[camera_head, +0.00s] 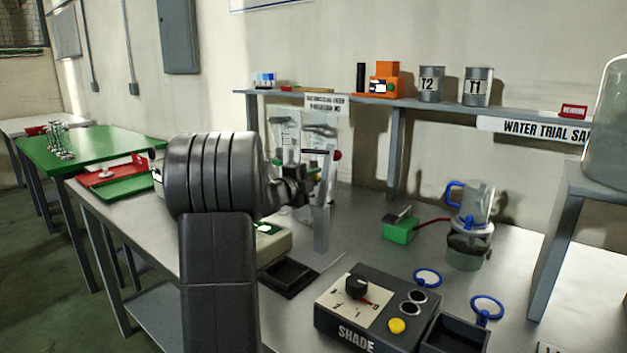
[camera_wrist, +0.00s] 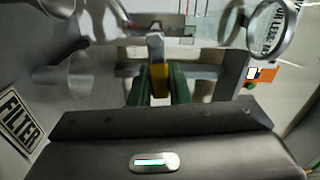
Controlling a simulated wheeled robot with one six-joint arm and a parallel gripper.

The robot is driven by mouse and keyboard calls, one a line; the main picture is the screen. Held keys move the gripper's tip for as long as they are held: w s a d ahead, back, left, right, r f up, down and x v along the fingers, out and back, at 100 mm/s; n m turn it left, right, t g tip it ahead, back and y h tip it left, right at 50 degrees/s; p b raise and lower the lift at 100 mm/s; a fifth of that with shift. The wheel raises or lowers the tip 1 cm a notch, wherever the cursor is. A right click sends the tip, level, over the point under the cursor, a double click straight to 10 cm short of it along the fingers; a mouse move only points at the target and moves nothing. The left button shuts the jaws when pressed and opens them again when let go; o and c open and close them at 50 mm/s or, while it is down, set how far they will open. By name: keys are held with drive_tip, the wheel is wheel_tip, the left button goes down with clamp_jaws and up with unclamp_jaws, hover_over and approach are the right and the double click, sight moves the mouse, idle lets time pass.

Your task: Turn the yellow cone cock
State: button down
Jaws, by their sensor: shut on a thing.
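The yellow cone cock (camera_wrist: 160,80) shows in the wrist view as a small yellow piece between the two dark green fingers of my gripper (camera_wrist: 159,90). My gripper is shut on it. A pale, narrow part stands just beyond it, and clear glass lies behind. In the head view my gripper (camera_head: 308,186) is at the glass apparatus (camera_head: 286,135) on the bench, beside an upright grey stand (camera_head: 322,215). The cock itself is mostly hidden there by my wrist and fingers. Its angle is hard to tell.
A black SHADE control box (camera_head: 345,310), a black tray (camera_head: 288,277) and a glass vessel with blue parts (camera_head: 470,225) stand on the bench. A shelf (camera_head: 400,102) above holds tins and an orange device (camera_head: 385,82). A FILTER label (camera_wrist: 20,120) shows at left in the wrist view.

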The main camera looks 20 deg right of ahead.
drive_tip(key=shift+f+m+b, duration=0.3)
drive_tip(key=shift+m, duration=0.3)
drive_tip(key=c, duration=1.4)
unclamp_jaws()
drive_tip(key=shift+o, duration=0.2)
wheel_tip(320, 180, up, 10)
drive_tip(key=p, duration=0.3)
drive_tip(key=shift+p, duration=0.4)
